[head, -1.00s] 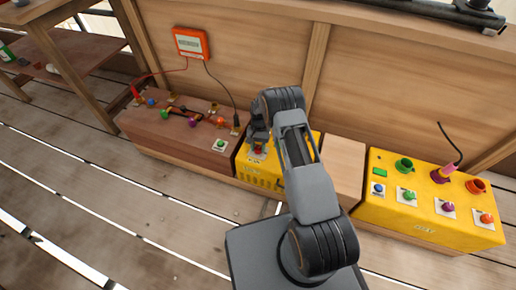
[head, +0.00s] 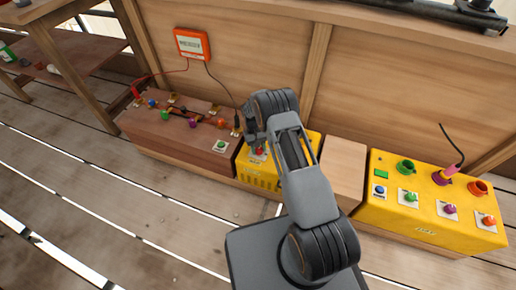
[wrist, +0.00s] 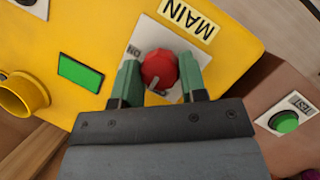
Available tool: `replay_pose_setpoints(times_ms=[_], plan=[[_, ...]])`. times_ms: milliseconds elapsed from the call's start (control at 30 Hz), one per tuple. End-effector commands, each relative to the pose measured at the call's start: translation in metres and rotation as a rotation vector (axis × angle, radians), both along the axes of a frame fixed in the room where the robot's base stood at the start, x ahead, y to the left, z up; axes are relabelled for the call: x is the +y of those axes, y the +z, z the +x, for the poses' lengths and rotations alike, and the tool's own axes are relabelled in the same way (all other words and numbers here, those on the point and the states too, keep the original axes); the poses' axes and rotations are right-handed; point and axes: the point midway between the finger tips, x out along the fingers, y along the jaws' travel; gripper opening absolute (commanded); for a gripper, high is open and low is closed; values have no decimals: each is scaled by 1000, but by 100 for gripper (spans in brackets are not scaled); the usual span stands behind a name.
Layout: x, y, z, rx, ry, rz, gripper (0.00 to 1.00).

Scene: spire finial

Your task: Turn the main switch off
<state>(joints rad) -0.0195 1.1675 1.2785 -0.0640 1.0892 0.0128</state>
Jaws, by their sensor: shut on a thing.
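In the head view the red knob (head: 260,150) is partly hidden by my arm. My gripper (wrist: 160,80) has its two green fingertips on either side of the knob and is shut on it. In the head view my gripper (head: 255,140) points down at the yellow box (head: 256,172).
A green panel (wrist: 80,72) and yellow cup (wrist: 20,92) lie beside the switch. A brown box (head: 180,142) with a green button (head: 221,145) stands left. Right is a yellow box (head: 430,210) with coloured knobs. An orange meter (head: 192,44) hangs on the wooden wall.

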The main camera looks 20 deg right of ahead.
Motion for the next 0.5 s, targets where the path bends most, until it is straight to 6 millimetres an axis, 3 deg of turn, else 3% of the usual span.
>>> replay_pose_setpoints(times_ms=[367,400,500], plan=[[-2,1,2,-7,4,-3,15],[-2,1,2,-7,4,-3,41],[-1,1,2,-6,3,-2,50]])
